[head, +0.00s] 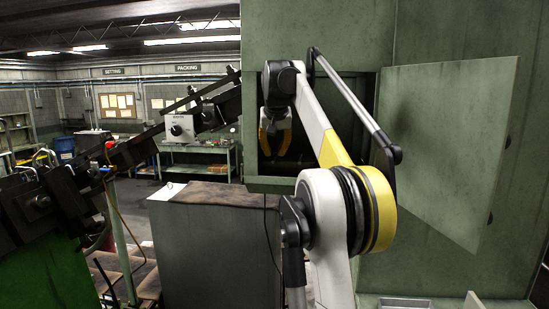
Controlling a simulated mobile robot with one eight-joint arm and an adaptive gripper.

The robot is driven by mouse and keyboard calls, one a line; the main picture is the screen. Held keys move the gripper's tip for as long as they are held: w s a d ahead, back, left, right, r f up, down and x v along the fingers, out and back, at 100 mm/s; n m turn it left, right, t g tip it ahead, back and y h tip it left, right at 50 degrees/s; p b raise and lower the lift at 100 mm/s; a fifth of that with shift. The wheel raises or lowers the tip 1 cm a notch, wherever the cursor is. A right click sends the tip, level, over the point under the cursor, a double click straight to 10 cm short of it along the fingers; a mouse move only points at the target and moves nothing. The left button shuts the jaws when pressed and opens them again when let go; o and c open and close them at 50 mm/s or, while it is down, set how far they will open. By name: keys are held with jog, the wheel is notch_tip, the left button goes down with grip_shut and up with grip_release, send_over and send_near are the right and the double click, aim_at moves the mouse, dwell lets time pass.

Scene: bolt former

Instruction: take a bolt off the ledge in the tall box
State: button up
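The tall green box (330,28) stands at the centre right with a dark square opening in its front. Its lower lip (268,185) shows below the opening. My gripper (275,154) is at the opening, its two yellow fingers pointing down and spread apart. I see nothing between the fingers. No bolt can be made out; the inside is dark and partly covered by my arm. I cannot tell how far the fingertips are from the ledge.
The box's door (450,140) hangs open to the right of my arm. A grey-green cabinet (215,250) with a brown top stands lower left of the opening. Dark sloping machinery (120,160) fills the left. A workbench (195,160) stands farther back.

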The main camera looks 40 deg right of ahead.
jog(key=shift+x, duration=1.35)
jog(key=shift+s+r, duration=0.1)
jog(key=shift+r, duration=0.05)
grip_shut()
jog(key=shift+r, duration=0.15)
jog(key=shift+r, duration=1.5)
jog(key=s+a+b, duration=0.7)
jog(key=s+a, duration=0.4)
jog(key=s, duration=0.3)
jog(key=shift+c, duration=1.9)
grip_release()
jog(key=shift+a+r, duration=0.1)
